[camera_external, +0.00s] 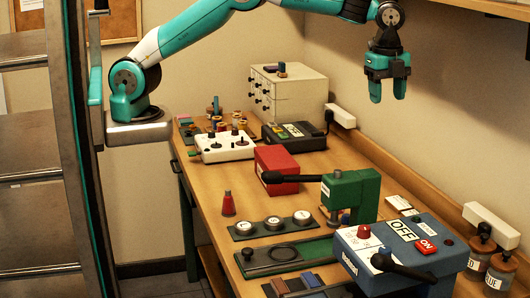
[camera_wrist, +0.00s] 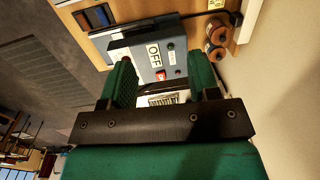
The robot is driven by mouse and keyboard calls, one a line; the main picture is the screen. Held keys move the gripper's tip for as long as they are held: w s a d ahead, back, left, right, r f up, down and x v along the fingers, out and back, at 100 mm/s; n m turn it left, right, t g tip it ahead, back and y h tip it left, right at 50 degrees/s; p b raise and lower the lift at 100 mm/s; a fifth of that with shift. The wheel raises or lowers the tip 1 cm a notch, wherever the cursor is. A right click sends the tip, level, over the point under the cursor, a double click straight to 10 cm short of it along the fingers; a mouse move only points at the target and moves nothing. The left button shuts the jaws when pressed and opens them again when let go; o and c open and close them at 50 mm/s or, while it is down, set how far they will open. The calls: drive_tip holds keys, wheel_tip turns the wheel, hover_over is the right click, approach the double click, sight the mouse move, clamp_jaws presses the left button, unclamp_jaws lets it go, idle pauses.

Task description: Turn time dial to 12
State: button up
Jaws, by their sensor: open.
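A blue box (camera_external: 420,265) stands at the near right of the table. Its top has an OFF plate (camera_external: 403,230), a red button (camera_external: 427,247), a red knob (camera_external: 364,232) beside a white printed scale, and a black lever handle (camera_external: 400,268). I cannot tell which control is the time dial, and the markings are too small to read. My gripper (camera_external: 388,92) is open and empty, pointing down, high above the table and well behind the box. In the wrist view, the box (camera_wrist: 140,48) shows beyond the open fingers (camera_wrist: 160,72), with part of its top hidden.
A green press (camera_external: 355,195) with a black handle and a red box (camera_external: 277,170) stand behind the blue box. Two jars (camera_external: 490,260) stand at its right by the wall. A green plate with several round gauges (camera_external: 273,223) lies left. The air around my gripper is clear.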

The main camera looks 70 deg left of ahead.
drive_tip(key=s+d+f+m+p, duration=0.1)
drive_tip(key=s+d+m, duration=0.15)
drive_tip(key=d, duration=0.45)
drive_tip(key=s+d+f+m+p, duration=0.1)
drive_tip(key=d+m+p, duration=0.1)
drive_tip(key=d+m, duration=0.35)
drive_tip(key=m+p, duration=0.2)
drive_tip(key=m, duration=0.4)
approach(385, 249)
drive_tip(key=shift+n+g, duration=0.3)
drive_tip(key=shift+g, duration=0.1)
drive_tip(key=f+b, duration=0.2)
drive_tip(key=b, duration=0.2)
drive_tip(key=f+b, duration=0.2)
drive_tip(key=b, duration=0.3)
drive_tip(key=f+b, duration=0.2)
drive_tip(key=b, duration=0.3)
drive_tip(key=shift+w+a+f, duration=0.1)
drive_tip(key=shift+w+f, duration=0.3)
drive_tip(key=shift+f+p, duration=0.35)
drive_tip(key=shift+f, duration=0.95)
drive_tip(key=c, duration=0.9)
